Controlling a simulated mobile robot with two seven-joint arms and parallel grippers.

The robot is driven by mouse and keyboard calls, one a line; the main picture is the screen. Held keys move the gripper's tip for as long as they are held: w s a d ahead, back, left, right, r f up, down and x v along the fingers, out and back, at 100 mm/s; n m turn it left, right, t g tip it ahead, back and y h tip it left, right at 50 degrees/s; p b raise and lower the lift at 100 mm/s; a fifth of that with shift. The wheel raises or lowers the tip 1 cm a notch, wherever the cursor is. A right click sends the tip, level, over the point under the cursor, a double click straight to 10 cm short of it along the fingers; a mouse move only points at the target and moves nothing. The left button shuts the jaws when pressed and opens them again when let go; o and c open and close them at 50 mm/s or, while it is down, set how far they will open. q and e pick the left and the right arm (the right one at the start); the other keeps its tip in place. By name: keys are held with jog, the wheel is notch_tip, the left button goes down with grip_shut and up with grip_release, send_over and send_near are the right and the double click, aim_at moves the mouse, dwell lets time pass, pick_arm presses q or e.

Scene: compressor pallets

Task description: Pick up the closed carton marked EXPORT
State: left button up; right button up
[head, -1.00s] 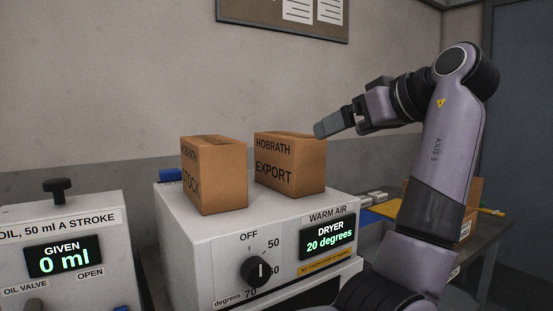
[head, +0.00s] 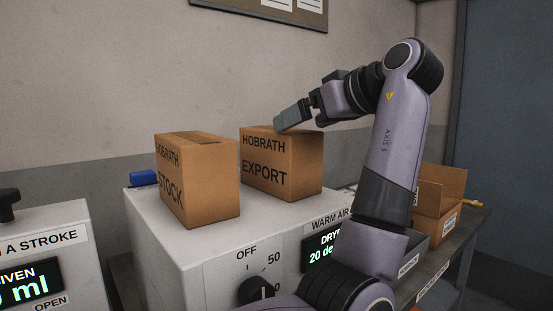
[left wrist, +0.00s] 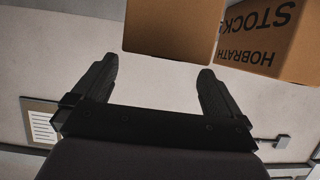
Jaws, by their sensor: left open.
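The brown closed carton marked HOBRATH EXPORT (head: 265,172) stands upright on the light grey dryer (head: 205,247). My left gripper (head: 290,118) is over the carton's top edge, pointing left; I cannot tell whether it touches. In the left wrist view my left gripper (left wrist: 156,78) is open and empty. A blank carton face (left wrist: 172,28), seemingly the EXPORT carton's, lies ahead of the fingers. The carton marked STOCK (head: 203,185) stands to its left in the head view and also shows in the left wrist view (left wrist: 265,35). My right gripper is not in view.
An open carton (head: 440,200) stands on the bench at the right. A blue object (head: 143,177) is behind the STOCK carton. The oil machine (head: 60,225) is at the left. The wall rises behind the dryer.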

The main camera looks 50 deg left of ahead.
pick_arm(q)
jog(key=x, duration=0.6)
jog(key=shift+s, duration=0.1)
jog(key=c, duration=1.4)
jog(key=shift+c, duration=0.9)
jog(key=shift+r, duration=0.15)
